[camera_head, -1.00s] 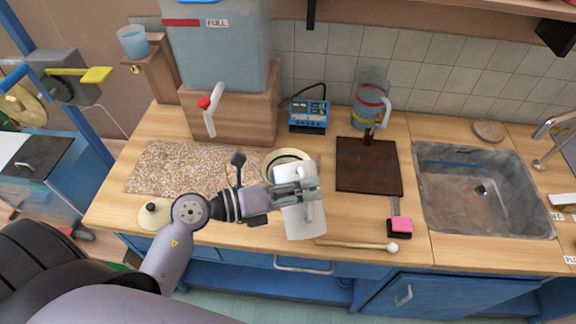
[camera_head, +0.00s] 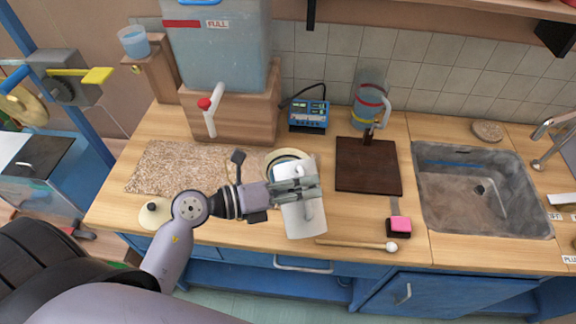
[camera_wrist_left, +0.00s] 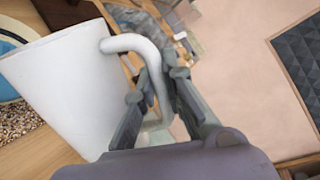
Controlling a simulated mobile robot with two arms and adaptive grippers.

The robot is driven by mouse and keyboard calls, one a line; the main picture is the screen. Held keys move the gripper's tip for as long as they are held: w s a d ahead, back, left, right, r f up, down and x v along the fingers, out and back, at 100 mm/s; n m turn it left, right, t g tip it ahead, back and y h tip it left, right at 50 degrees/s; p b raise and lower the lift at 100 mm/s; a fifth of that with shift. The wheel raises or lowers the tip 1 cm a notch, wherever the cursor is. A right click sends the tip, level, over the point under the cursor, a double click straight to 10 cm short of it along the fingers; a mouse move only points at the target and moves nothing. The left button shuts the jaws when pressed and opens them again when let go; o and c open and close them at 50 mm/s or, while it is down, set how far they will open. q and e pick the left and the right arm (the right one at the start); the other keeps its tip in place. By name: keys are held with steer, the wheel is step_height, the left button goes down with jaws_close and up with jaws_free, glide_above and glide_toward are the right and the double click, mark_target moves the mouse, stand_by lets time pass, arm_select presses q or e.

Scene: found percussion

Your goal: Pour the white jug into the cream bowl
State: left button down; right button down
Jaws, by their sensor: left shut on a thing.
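The white jug (camera_head: 304,217) is in my left gripper (camera_head: 312,188), above the front part of the counter in the head view. In the left wrist view the jug (camera_wrist_left: 62,88) stands out large at the left, and the gripper (camera_wrist_left: 160,75) has its fingers around its handle. The cream bowl (camera_head: 271,157) sits on the counter just behind the jug and is partly hidden by the gripper and jug. I cannot see inside the jug or most of the bowl. My right gripper is not in view.
A speckled mat (camera_head: 165,168) lies left of the bowl. A dark board (camera_head: 369,180) is to the right, with a pink sponge (camera_head: 400,223) in front of it. A mallet (camera_head: 355,244) lies along the front edge. A blue meter (camera_head: 308,115) and large tank (camera_head: 222,55) stand behind.

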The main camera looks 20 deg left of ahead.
arm_select(q)
steer(key=shift+w+a+r+n+p, duration=0.15)
steer(key=shift+w+r+n+p, duration=0.15)
steer(key=shift+r+p, duration=0.15)
stand_by(1.5)
